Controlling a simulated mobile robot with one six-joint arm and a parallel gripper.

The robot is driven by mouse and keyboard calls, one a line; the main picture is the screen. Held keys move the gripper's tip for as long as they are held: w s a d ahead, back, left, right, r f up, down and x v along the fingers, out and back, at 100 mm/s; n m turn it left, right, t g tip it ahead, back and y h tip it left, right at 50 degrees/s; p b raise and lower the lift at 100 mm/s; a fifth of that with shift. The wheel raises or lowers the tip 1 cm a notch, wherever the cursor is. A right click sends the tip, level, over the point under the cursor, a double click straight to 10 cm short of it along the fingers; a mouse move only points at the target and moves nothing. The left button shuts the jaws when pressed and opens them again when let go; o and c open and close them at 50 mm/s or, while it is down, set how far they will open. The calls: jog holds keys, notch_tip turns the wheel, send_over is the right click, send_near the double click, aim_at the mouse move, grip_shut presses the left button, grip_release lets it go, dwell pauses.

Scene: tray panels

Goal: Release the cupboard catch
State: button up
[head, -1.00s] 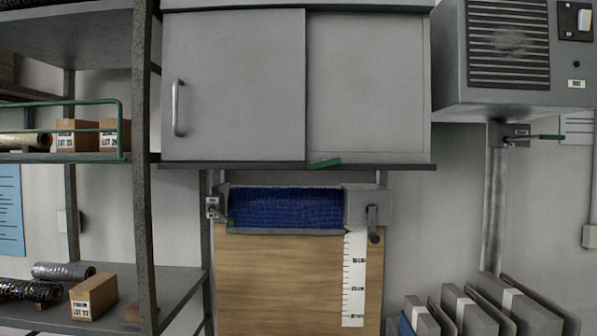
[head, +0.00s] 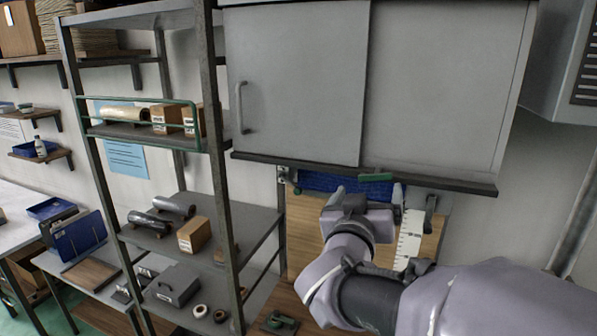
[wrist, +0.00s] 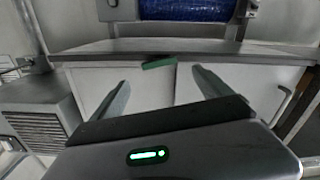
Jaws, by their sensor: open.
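The grey cupboard (head: 300,80) has a sliding door with an upright bar handle (head: 241,107) at the left and a plain panel at the right. Its green catch (head: 376,177) sits on the dark bottom ledge (head: 440,184), near where door and panel meet. My gripper (head: 369,194) is open and empty, in front of the ledge at the catch. In the wrist view, which shows the cupboard upside down, the catch (wrist: 159,64) appears between my two fingers (wrist: 160,84), beyond their tips. I see no contact with it.
A metal shelf rack (head: 212,130) with boxes and rolls stands close at the left. A blue roll (head: 318,182) and a white ruler strip (head: 408,240) are below the cupboard, partly behind my arm. A grey vented unit (wrist: 42,115) shows in the wrist view.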

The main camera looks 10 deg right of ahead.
aim_at(375, 176)
jog(key=p+x, duration=0.1)
jog(key=x, duration=0.6)
jog(key=shift+w+d, duration=0.15)
